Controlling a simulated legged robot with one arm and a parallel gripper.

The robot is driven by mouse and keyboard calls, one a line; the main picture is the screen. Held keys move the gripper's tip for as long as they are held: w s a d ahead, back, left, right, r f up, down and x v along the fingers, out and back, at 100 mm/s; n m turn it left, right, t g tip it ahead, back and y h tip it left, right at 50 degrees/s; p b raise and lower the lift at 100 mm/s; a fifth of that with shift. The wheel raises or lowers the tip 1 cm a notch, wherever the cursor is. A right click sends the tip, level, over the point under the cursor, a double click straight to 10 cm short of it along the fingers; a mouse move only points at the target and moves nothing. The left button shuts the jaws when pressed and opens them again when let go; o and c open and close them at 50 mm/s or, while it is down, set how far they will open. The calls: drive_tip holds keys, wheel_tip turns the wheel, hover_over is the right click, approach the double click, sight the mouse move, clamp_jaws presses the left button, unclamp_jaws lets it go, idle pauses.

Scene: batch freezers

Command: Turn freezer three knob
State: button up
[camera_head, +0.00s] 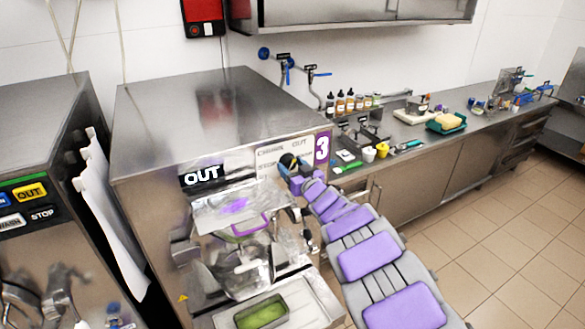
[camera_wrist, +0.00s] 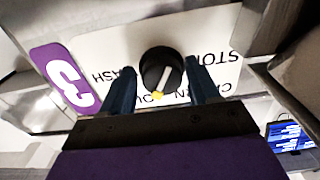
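Freezer three (camera_head: 215,105) is the steel machine in the middle of the head view, with a purple "3" label (camera_head: 322,148) at its right front corner. The label also shows upside down in the wrist view (camera_wrist: 66,80). The black round knob (camera_wrist: 161,70), with a white pointer line and a yellow mark, sits on the white label plate (camera_wrist: 110,55). My gripper (camera_wrist: 160,78) has its two blue fingers apart, one on each side of the knob. A gap seems to show at each finger; contact cannot be told. In the head view my gripper (camera_head: 291,166) is at the panel and partly hides the knob.
Below the panel are a steel hopper (camera_head: 215,210) and a green tray (camera_head: 262,312). A steel counter (camera_head: 400,132) with bottles, cups and a yellow sponge-like block runs along the wall to the right. Another freezer (camera_head: 40,130) stands at left. The tiled floor (camera_head: 500,220) at right is clear.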

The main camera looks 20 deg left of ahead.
drive_tip(key=shift+s+r, duration=0.1)
drive_tip(key=c, duration=0.8)
drive_tip(key=shift+o, duration=0.2)
drive_tip(key=shift+n+b, duration=0.3)
drive_tip(key=shift+n, duration=0.1)
drive_tip(key=n+b, duration=0.4)
drive_tip(key=n, duration=0.1)
drive_tip(key=n+b, duration=0.4)
drive_tip(key=n, duration=0.1)
drive_tip(key=shift+d, duration=0.15)
drive_tip(key=n+b, duration=0.2)
drive_tip(key=shift+n, duration=0.4)
drive_tip(key=n+b, duration=0.3)
drive_tip(key=n, duration=0.1)
drive_tip(key=shift+n, duration=0.3)
drive_tip(key=shift+r+n+b, duration=0.1)
drive_tip(key=shift+n+b, duration=0.6)
drive_tip(key=shift+n, duration=0.1)
drive_tip(key=n+b, duration=0.2)
drive_tip(key=n, duration=0.2)
